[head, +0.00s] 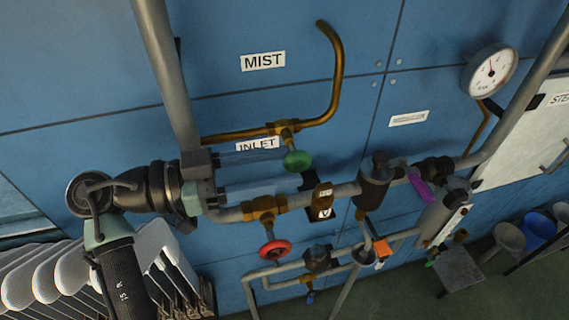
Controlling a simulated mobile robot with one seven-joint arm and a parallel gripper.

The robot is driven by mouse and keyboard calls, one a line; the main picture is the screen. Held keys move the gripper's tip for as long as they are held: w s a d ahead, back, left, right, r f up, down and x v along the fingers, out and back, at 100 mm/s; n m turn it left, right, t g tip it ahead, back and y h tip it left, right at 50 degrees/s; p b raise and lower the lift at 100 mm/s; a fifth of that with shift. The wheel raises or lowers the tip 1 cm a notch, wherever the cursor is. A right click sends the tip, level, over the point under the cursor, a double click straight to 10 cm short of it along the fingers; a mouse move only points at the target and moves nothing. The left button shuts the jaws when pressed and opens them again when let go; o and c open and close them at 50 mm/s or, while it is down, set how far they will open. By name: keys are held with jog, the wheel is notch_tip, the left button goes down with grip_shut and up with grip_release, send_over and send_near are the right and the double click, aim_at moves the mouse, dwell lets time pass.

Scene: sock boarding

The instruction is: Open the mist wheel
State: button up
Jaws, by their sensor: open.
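A small green wheel (297,160) sits on a brass valve (284,129) in the thin brass pipe that curves up on the blue wall. The MIST label (263,61) is above this pipe, so I take the green wheel as the mist wheel. My gripper (299,168) reaches in from the left with its two fingers apart. The upper fingertip ends close to the wheel's left side, and the lower fingertip, with a dark pad, is just below it. The wheel shows at the gap between the tips; I cannot tell whether either finger touches it. Nothing is held.
An INLET label (258,144) is partly covered by my upper finger. A red wheel (275,249) hangs below on the thicker pipe. A gauge (490,70), a purple lever (421,189) and an orange piece (381,249) are to the right. White sock boards (45,275) stand at lower left.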

jog(key=b+v, duration=0.3)
jog(key=v, duration=0.8)
jog(key=shift+a, duration=0.3)
jog(key=shift+s+r, duration=0.1)
